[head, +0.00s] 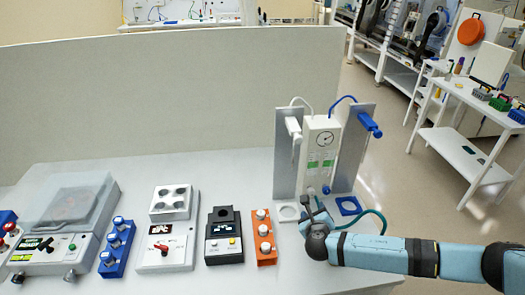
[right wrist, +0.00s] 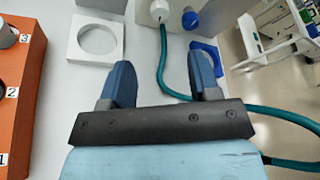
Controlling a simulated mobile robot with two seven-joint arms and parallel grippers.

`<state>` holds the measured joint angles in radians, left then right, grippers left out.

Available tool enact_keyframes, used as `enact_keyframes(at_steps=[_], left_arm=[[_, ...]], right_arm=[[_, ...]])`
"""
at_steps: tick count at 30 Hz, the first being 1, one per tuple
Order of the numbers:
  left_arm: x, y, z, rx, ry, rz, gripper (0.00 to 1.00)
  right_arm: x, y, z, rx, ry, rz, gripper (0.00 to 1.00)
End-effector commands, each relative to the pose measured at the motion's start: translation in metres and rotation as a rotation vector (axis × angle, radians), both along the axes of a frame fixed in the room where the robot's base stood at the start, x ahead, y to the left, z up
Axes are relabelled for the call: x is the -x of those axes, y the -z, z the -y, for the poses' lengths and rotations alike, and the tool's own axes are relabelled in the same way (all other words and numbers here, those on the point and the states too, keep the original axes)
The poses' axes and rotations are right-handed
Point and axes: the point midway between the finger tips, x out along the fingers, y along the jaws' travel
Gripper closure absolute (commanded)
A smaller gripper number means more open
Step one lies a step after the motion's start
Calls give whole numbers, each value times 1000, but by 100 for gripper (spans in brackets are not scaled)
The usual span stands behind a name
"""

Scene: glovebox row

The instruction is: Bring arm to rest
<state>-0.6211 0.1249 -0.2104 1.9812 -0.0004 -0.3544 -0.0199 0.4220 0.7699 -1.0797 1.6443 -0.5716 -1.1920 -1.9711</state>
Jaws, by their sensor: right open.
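My right arm comes in from the right over the grey bench, and its right gripper (head: 316,208) is low over the bench in front of the gauge stand (head: 321,150). In the right wrist view the right gripper (right wrist: 163,80) has its two blue fingers wide apart. No object is held between them; a teal hose (right wrist: 164,62) shows beyond the gap. The hose also shows in the head view (head: 379,216), running behind my wrist. My left arm and left gripper are not in view.
An orange block (head: 265,250) with white knobs stands just left of the gripper. White (head: 289,213) and blue (head: 349,206) square rings lie at the stand's foot. A dark display box (head: 224,248) and other devices fill the left bench. A tall panel (head: 170,95) stands behind.

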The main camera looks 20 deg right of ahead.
Motion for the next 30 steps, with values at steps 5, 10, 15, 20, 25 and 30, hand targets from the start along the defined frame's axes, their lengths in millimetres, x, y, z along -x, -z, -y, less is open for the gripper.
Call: enact_keyframes(at_steps=[5,10,15,20,25,30], left_arm=[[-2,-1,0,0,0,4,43],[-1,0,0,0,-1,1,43],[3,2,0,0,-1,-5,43],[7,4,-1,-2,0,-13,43],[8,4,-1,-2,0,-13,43],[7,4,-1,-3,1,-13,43]], right_arm=[[9,3,-14,-82,21,7,44],[58,12,-77,-555,207,47,44],[130,2,-132,-1199,633,116,44],[195,-18,-147,-1669,1149,231,44],[245,-36,-140,-1920,1605,387,44],[283,-49,-128,-2032,1946,551,44]])
